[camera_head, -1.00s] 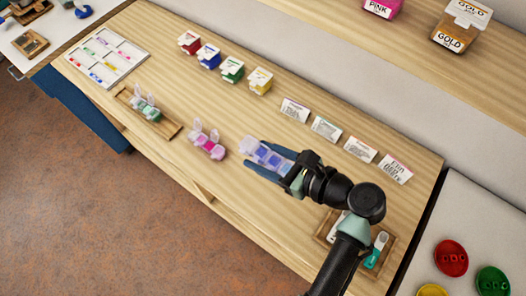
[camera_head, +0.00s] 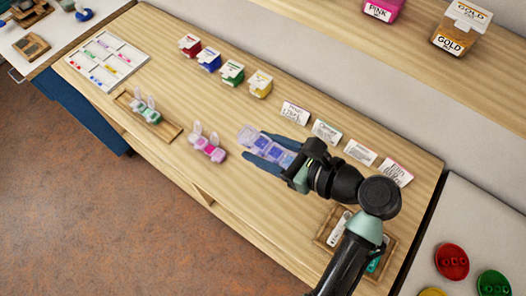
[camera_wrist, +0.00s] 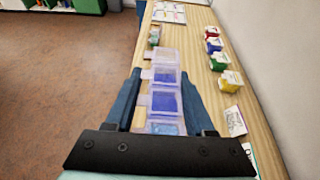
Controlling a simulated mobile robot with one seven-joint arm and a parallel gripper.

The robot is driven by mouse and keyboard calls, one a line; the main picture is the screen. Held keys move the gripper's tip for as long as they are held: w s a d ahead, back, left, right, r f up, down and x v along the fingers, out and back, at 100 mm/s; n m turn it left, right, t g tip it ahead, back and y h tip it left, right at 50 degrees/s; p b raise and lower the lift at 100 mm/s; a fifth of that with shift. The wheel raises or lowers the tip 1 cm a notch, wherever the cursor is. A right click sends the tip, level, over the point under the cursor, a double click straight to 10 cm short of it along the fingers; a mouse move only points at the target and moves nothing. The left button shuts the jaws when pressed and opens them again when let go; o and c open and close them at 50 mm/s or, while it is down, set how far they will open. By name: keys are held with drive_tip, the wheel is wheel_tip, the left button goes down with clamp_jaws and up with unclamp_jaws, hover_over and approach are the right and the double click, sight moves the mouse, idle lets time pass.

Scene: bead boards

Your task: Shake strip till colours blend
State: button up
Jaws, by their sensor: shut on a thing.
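My gripper (camera_head: 267,154) is shut on a clear strip of small lidded compartments (camera_head: 270,146) and holds it over the middle of the wooden table. In the wrist view the same strip (camera_wrist: 165,101) lies lengthwise between my two blue fingers (camera_wrist: 161,98). Its compartments hold blue-violet contents; the nearest looks paler and bluer, and the farthest looks pale and nearly empty. How evenly the colours are mixed inside each compartment is too small to tell. The strip's lids appear closed.
A pink strip (camera_head: 208,150) with raised lids stands left of my gripper. A green strip (camera_head: 147,113) sits in a wooden tray (camera_head: 168,130). Red, blue, green and yellow boxes (camera_head: 261,86) and several cards (camera_head: 327,131) line the back. A white sorting tray (camera_head: 132,54) is far left.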

wheel_tip(320, 180, down, 5)
wheel_tip(320, 180, up, 5)
wheel_tip(320, 180, down, 5)
drive_tip(key=shift+f, duration=0.1)
